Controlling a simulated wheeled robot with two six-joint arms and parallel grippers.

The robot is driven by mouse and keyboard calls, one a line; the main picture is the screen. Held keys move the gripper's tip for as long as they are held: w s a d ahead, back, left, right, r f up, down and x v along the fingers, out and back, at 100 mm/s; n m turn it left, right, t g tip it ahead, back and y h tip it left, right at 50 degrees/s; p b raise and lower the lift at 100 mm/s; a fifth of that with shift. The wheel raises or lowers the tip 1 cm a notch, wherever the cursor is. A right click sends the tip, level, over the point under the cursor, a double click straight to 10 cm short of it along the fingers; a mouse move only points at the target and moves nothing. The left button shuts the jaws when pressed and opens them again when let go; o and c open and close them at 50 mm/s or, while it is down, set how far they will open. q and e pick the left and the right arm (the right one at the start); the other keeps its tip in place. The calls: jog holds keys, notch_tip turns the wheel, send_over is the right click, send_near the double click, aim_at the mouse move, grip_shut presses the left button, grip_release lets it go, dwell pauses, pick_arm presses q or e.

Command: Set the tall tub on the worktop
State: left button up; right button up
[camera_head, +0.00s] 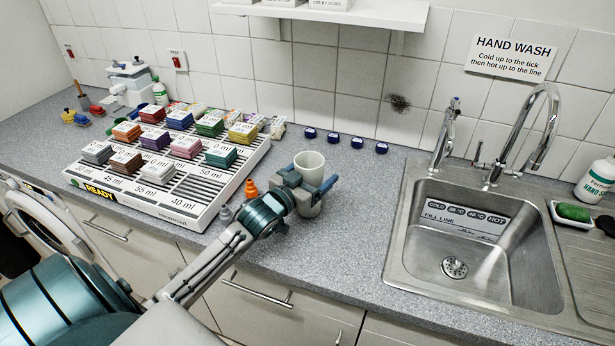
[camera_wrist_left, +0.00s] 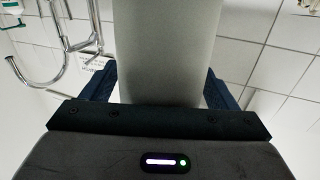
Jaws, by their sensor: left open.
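The tall tub (camera_head: 310,163) is pale grey, upright and open at the top. It appears to stand on the grey worktop (camera_head: 345,245), between the rack and the sink. My left gripper (camera_head: 308,187) is open, with one blue finger on each side of the tub. In the left wrist view the tub (camera_wrist_left: 168,50) fills the space between the two fingers (camera_wrist_left: 165,88); whether either touches it is hard to tell. The gripper partly hides the tub's lower body in the head view. My right gripper is not in view.
A white rack (camera_head: 205,213) with several labelled coloured blocks stands left of the tub. An orange cone-shaped piece (camera_head: 251,189) is close to my gripper. Several dark blue caps (camera_head: 334,138) line the back; worktop before the sink is clear.

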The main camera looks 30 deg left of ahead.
pick_arm(q)
jog(key=shift+s, duration=0.25)
jog(key=s+b, duration=0.2)
jog(key=s, duration=0.9)
jog(key=shift+s+a, duration=0.2)
jog(key=shift+a, duration=0.25)
jog(key=shift+r, duration=0.1)
